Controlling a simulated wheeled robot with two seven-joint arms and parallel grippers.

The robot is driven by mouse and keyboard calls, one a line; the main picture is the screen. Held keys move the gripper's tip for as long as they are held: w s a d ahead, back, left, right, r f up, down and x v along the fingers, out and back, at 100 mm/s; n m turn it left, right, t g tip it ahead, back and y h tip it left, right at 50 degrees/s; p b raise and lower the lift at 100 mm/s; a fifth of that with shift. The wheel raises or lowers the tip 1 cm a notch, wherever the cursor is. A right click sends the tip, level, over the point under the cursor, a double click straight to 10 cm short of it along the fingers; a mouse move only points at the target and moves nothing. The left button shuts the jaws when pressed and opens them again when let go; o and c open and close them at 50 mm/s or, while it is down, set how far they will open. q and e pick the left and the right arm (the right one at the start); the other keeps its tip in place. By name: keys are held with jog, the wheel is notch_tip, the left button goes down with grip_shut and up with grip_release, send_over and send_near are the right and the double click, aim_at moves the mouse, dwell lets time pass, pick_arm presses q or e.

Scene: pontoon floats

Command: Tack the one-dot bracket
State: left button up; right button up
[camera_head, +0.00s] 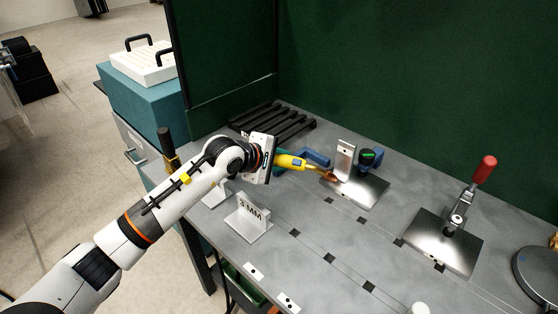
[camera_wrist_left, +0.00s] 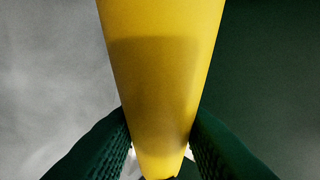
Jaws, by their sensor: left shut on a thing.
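My left gripper (camera_head: 279,160) is shut on a yellow torch (camera_head: 292,162), held above the bench. The torch's copper-coloured tip (camera_head: 330,176) points right, close to the foot of an upright metal bracket (camera_head: 346,158) on a shiny plate (camera_head: 366,192). I cannot tell whether the tip touches. In the left wrist view the yellow torch body (camera_wrist_left: 160,70) fills the middle, between two dark ribbed fingers (camera_wrist_left: 160,150); its tip is hidden there. No dot can be made out on the bracket. My right gripper is not in view.
A blue clamp (camera_head: 314,157) and a black round device with a green face (camera_head: 370,156) stand by the bracket. A red-handled clamp (camera_head: 484,170) stands on a second plate (camera_head: 430,238). A "3 MM" stand (camera_head: 252,214) and a black slatted rack (camera_head: 285,124) are nearby. Green screens back the bench.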

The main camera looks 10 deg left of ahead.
pick_arm(q)
jog(key=shift+r+b, duration=0.15)
jog(key=shift+b, duration=0.15)
dwell(0.7)
jog(key=shift+w+d+f+b, duration=0.2)
jog(key=shift+w+f+b, duration=0.05)
jog(key=shift+b, duration=0.2)
dwell(0.6)
jog(key=shift+f+b, duration=0.1)
jog(key=shift+b, duration=0.3)
dwell(1.9)
jog(key=shift+s, duration=0.1)
jog(key=shift+r, duration=0.2)
dwell(0.4)
jog(key=shift+s+a+r, duration=0.1)
jog(key=shift+a+r, duration=0.05)
jog(key=shift+r, duration=0.05)
jog(key=v, duration=0.2)
jog(key=p+v, duration=0.1)
jog(key=v, duration=0.1)
jog(key=shift+r+p, duration=0.3)
jog(key=shift+r, duration=0.1)
jog(key=shift+s+a+r, duration=0.1)
jog(key=shift+s+r, duration=0.05)
jog(key=shift+r, duration=0.1)
